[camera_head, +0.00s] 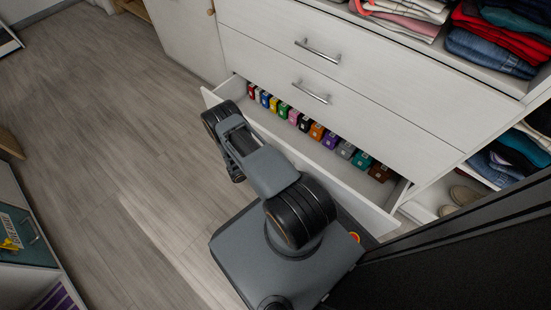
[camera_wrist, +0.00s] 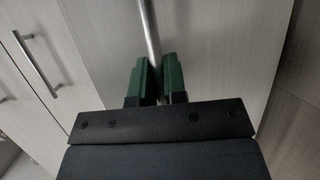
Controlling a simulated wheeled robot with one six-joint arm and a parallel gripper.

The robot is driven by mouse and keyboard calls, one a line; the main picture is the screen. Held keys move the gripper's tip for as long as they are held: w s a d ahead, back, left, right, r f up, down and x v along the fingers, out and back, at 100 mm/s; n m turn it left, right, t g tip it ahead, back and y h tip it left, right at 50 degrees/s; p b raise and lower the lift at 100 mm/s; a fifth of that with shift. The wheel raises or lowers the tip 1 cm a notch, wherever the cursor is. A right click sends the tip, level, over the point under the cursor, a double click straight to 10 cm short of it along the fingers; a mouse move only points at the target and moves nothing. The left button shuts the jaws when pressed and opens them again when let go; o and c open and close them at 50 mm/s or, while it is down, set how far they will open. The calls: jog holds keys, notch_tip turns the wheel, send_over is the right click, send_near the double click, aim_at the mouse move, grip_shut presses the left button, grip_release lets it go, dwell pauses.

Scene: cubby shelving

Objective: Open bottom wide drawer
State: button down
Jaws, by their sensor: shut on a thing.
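The bottom wide drawer (camera_head: 370,212) is pulled partly out in the head view, with a row of small coloured boxes (camera_head: 317,131) along its inside. My arm crosses in front of its white front, hiding part of it and the drawer's own handle. In the wrist view my gripper (camera_wrist: 158,80) has its two green fingers closed on a thin metal bar handle (camera_wrist: 149,32), one finger on each side. A pale drawer front (camera_wrist: 205,50) lies behind it. My gripper is hidden behind my arm in the head view.
Two closed wide drawers with bar handles, an upper one (camera_head: 270,28) and a middle one (camera_head: 385,108), sit above. Folded clothes (camera_head: 490,55) and shoes (camera_head: 460,196) fill cubbies at right. Another cabinet (camera_head: 30,240) stands at lower left. The wooden floor (camera_head: 100,120) between is clear.

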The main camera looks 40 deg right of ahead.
jog(key=c, duration=1.2)
grip_release()
jog(key=p+v, duration=0.3)
jog(key=v, duration=1.1)
jog(key=shift+c, duration=0.4)
